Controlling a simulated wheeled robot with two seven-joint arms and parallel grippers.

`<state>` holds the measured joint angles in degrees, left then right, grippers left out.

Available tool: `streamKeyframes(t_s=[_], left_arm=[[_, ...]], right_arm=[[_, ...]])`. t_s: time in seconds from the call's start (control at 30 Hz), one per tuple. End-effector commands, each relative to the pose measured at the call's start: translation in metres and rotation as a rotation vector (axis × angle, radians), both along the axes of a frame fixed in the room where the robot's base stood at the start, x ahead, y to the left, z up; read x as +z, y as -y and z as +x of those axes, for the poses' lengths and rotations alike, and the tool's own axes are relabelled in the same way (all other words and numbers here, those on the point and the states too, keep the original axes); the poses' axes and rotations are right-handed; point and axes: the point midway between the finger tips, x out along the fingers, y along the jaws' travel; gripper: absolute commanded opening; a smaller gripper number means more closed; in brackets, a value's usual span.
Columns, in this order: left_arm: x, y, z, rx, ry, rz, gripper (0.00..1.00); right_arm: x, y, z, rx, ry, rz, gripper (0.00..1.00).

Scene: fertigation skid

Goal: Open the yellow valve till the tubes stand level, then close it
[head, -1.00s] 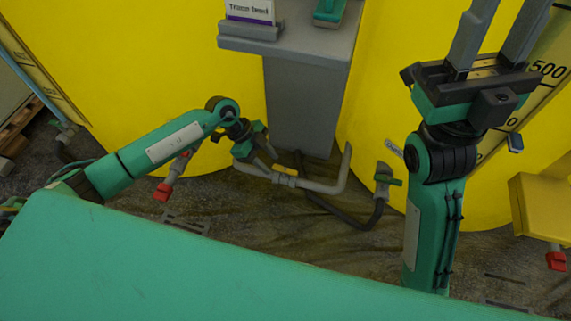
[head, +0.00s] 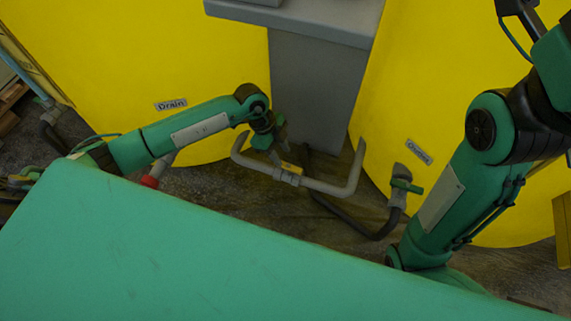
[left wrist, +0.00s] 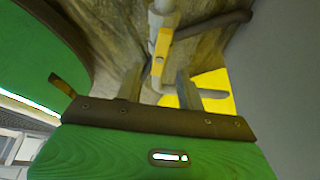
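The yellow valve handle (head: 290,168) sits on the grey cross pipe (head: 325,187) low between the two yellow tanks. It also shows in the left wrist view (left wrist: 163,43), lying along the pipe. My left gripper (head: 277,147) is just above and beside the handle. In the left wrist view its two fingers (left wrist: 159,87) stand apart with nothing between them, and the handle is beyond the tips. My right arm rises at the right, and its fingers are outside the picture. A pale sight tube (head: 22,72) shows partly at the far left; its liquid level cannot be read.
A grey pedestal (head: 312,95) stands behind the pipe. A green-handled valve (head: 405,186) and dark hose are right of it. The left tank (head: 150,60) carries a "Drain" label.

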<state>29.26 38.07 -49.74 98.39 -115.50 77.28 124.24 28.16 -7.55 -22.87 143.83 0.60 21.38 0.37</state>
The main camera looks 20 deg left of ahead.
Motion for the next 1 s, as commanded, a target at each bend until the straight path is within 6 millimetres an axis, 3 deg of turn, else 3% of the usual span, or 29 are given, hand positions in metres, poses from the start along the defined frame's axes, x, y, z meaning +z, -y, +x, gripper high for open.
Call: streamKeyframes(t_s=[0.03, 0.23, 0.67, 0.7, 0.9, 1.0], left_arm=[[-0.013, 0.003, -0.001, 0.001, -0.001, -0.001, 0.38], [-0.034, 0.013, -0.001, 0.001, 0.0, 0.0, 0.38], [-0.041, 0.017, -0.002, 0.001, 0.0, 0.0, 0.38], [-0.041, 0.017, -0.002, 0.001, 0.0, 0.0, 0.36], [-0.041, 0.017, -0.002, 0.001, 0.0, 0.0, 0.0], [-0.041, 0.017, -0.002, 0.0, 0.0, 0.0, 0.0]], right_arm=[[-0.004, 0.001, -0.003, 0.005, 0.01, 0.008, 0.38], [-0.007, 0.002, -0.006, 0.01, 0.017, 0.018, 0.38], [-0.007, 0.002, -0.007, 0.012, 0.019, 0.021, 0.38], [-0.007, 0.002, -0.007, 0.012, 0.019, 0.021, 0.38], [-0.007, 0.002, -0.007, 0.012, 0.02, 0.022, 0.38], [-0.007, 0.002, -0.007, 0.012, 0.02, 0.022, 0.38]])
